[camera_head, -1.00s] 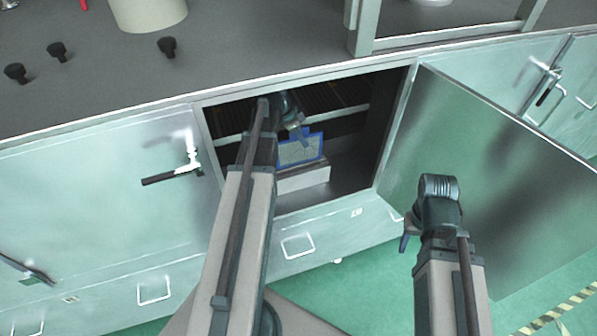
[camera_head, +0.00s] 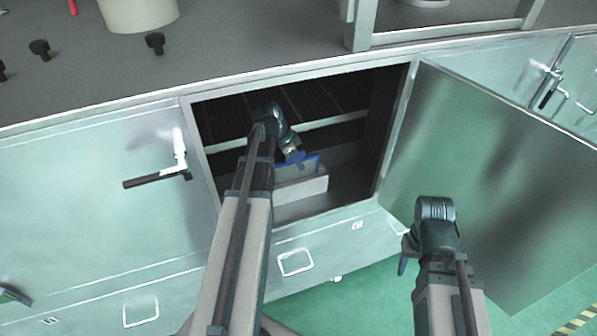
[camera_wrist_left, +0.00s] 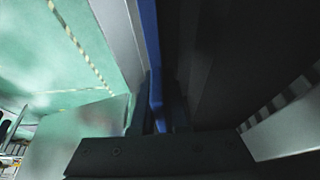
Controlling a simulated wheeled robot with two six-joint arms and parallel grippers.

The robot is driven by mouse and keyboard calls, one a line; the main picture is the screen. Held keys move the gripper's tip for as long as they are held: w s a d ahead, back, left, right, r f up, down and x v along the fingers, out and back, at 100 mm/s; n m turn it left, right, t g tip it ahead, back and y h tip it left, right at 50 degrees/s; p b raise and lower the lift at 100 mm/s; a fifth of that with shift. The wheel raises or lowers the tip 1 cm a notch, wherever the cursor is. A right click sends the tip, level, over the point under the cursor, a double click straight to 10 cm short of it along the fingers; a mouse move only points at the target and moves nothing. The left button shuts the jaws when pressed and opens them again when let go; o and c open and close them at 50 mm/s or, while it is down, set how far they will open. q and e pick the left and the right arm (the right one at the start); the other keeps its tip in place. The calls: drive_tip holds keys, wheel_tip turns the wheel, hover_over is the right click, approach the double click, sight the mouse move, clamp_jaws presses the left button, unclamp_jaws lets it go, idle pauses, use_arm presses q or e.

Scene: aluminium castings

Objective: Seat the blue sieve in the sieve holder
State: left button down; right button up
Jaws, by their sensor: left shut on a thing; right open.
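The blue sieve (camera_head: 311,160) shows in the head view as a narrow blue strip inside the open cabinet. Its mesh face is hardly seen. In the left wrist view its blue edge (camera_wrist_left: 152,50) runs up from between my jaws. My left gripper (camera_head: 297,158) is shut on it. A pale block, which looks like the sieve holder (camera_head: 301,188), stands on the cabinet floor directly below. I cannot tell whether the sieve is in it, touching it or just above it. My right gripper (camera_head: 403,262) is open and empty, outside the cabinet.
The cabinet's open door (camera_head: 490,170) stands to the right, close to my right arm. A dark slatted shelf (camera_head: 240,115) spans the cabinet above my left gripper. A closed door with a black handle (camera_head: 155,180) is at left. Green floor (camera_head: 350,300) is free in front.

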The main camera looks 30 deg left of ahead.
use_arm(q)
drive_tip(key=shift+f+b, duration=1)
drive_tip(key=shift+f, duration=0.4)
drive_tip(key=shift+f, duration=0.15)
drive_tip(key=c, duration=0.9)
unclamp_jaws()
drive_tip(key=p+v, duration=1)
drive_tip(key=v, duration=0.1)
drive_tip(key=shift+w+d, duration=0.1)
drive_tip(key=shift+d, duration=0.05)
drive_tip(key=shift+p+v, duration=0.6)
drive_tip(key=shift+v, duration=0.2)
drive_tip(key=shift+f, duration=0.1)
